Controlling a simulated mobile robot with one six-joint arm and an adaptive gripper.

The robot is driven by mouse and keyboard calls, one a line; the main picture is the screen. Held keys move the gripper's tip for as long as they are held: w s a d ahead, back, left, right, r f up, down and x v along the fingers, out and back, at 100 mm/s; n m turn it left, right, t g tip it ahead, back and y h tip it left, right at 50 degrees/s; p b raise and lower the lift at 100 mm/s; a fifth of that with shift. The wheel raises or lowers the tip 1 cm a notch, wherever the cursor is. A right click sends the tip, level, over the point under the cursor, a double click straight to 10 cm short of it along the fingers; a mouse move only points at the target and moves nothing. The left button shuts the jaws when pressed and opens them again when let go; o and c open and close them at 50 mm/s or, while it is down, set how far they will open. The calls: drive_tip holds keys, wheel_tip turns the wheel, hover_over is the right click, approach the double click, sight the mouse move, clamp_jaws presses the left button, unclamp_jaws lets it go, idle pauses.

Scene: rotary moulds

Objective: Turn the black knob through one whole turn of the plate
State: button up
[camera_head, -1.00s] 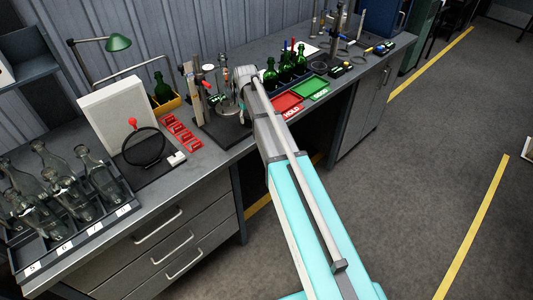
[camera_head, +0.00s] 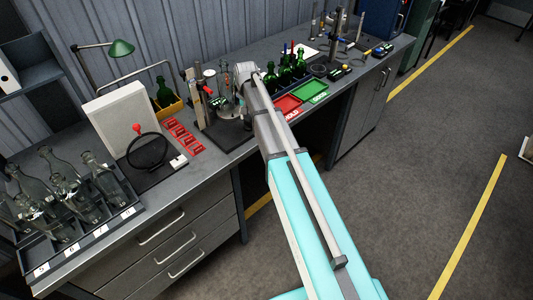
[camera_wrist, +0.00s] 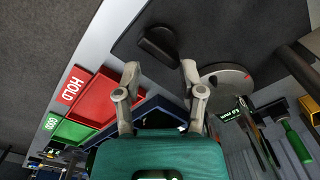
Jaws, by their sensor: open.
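In the wrist view, the black knob (camera_wrist: 158,42) stands on a dark base board (camera_wrist: 235,30), just beyond my fingertips. My gripper (camera_wrist: 160,70) is open and empty, its two fingers apart, with the knob ahead of the gap between them. The round grey plate (camera_wrist: 226,88) with a red mark lies right of the knob, partly hidden by my right finger. In the head view, my arm reaches to the fixture beside a clear glass bottle (camera_head: 226,84); my fingertips and the knob cannot be made out there.
A red HOLD tray (camera_head: 288,105) and a green tray (camera_head: 312,92) lie right of the fixture. Green bottles (camera_head: 286,72) stand behind them. A stand with a black ring (camera_head: 147,150) and a rack of clear bottles (camera_head: 100,222) are left. The floor right of the bench is clear.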

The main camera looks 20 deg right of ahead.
sight(249, 121)
drive_tip(key=shift+r+p, duration=4.95)
drive_tip(key=shift+r, duration=0.35)
drive_tip(key=s+f+n+b, duration=0.1)
drive_tip(key=s+f+b, duration=0.2)
drive_tip(key=s, duration=1)
drive_tip(key=s+f+n+b, duration=0.2)
drive_tip(key=s+f+b, duration=0.1)
drive_tip(key=s, duration=1)
drive_tip(key=shift+s+a+f+b, duration=0.2)
drive_tip(key=shift+a+f+b, duration=0.05)
drive_tip(key=shift+f+b, duration=0.15)
drive_tip(key=shift+o, duration=0.2)
drive_tip(key=o, duration=0.4)
drive_tip(key=shift+w+r, duration=0.1)
drive_tip(key=shift+w, duration=0.2)
drive_tip(key=shift+o, duration=1.2)
drive_tip(key=w+r+m+p, duration=0.3)
drive_tip(key=w+m, duration=0.2)
drive_tip(key=w, duration=0.8)
drive_tip(key=w+r+m+p, duration=0.3)
drive_tip(key=w+m, duration=0.3)
drive_tip(key=w, duration=0.7)
drive_tip(key=shift+d+m, duration=0.25)
drive_tip(key=shift+m, duration=0.05)
drive_tip(key=shift+s, duration=0.1)
drive_tip(key=shift+f, duration=0.2)
wheel_tip(249, 121, down, 13)
drive_tip(key=b, duration=1.3)
drive_tip(key=shift+f, duration=0.15)
